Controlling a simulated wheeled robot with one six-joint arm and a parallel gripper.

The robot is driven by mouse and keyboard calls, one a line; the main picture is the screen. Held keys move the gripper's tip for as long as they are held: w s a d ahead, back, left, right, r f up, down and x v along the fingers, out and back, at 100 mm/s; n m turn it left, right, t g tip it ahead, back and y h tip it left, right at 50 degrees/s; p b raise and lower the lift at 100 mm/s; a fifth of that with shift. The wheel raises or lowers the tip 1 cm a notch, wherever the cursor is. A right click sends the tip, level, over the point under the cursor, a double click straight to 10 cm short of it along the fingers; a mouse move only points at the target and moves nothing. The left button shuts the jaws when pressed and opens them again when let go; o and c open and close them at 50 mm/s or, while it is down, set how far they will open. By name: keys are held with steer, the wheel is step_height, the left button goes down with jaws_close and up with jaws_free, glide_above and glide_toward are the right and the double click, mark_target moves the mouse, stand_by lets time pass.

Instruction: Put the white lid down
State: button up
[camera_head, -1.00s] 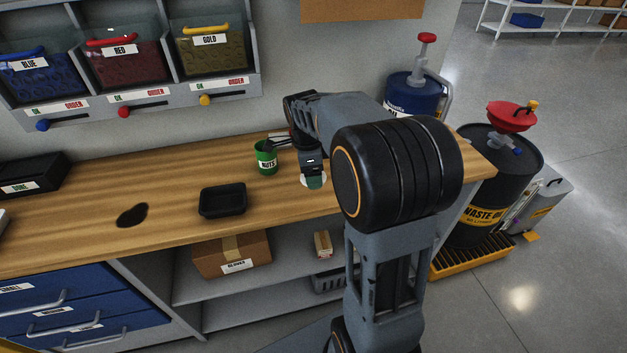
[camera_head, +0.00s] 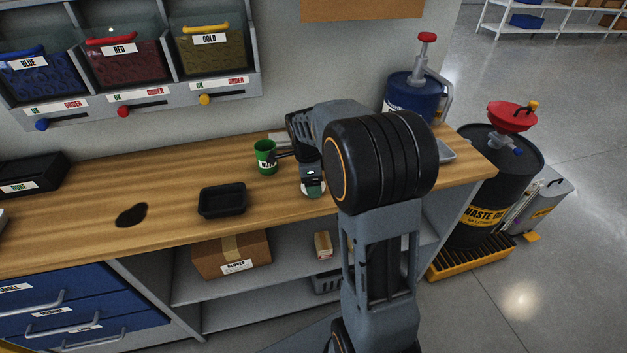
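The white lid (camera_head: 306,193) shows as a small pale disc low over the worktop, right of a green cup labelled NUTS. My gripper (camera_head: 313,187) points down at the lid, with a teal patch showing against the disc. My arm hides much of the gripper from behind. I cannot tell whether the fingers are closed on the lid, or whether the lid touches the wood. The green cup (camera_head: 265,158) stands upright just left of my gripper, with a dark part of the gripper or arm close to its right side.
A black tray (camera_head: 222,200) and a dark spot (camera_head: 132,215) lie on the wooden worktop (camera_head: 170,190). A grey tray (camera_head: 447,152) is at the right end, near a blue pump can (camera_head: 408,92). Bins hang above. Bare wood lies between cup and black tray.

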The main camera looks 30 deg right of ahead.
steer(key=o, duration=0.9)
step_height(320, 180, up, 11)
steer(key=a+p, duration=0.1)
steer(key=p, duration=0.1)
steer(key=s+a+f+n+t, duration=0.1)
steer(key=s+a+n, duration=0.1)
steer(key=s+n, duration=0.3)
steer(key=s+a+f+n+t, duration=0.1)
steer(key=s+n, duration=0.4)
steer(key=n, duration=0.5)
steer(key=s+a+f+n+t+y, duration=0.1)
steer(key=s+a+f+n, duration=0.2)
steer(key=s+a+n, duration=0.2)
steer(key=shift+s+a+f+n+t, duration=0.15)
steer(key=shift+s+n, duration=0.1)
steer(key=shift+n, duration=0.4)
steer(key=shift+s+a+r+n+t, duration=0.15)
steer(key=shift+s+n, duration=0.1)
steer(key=shift+n, duration=0.4)
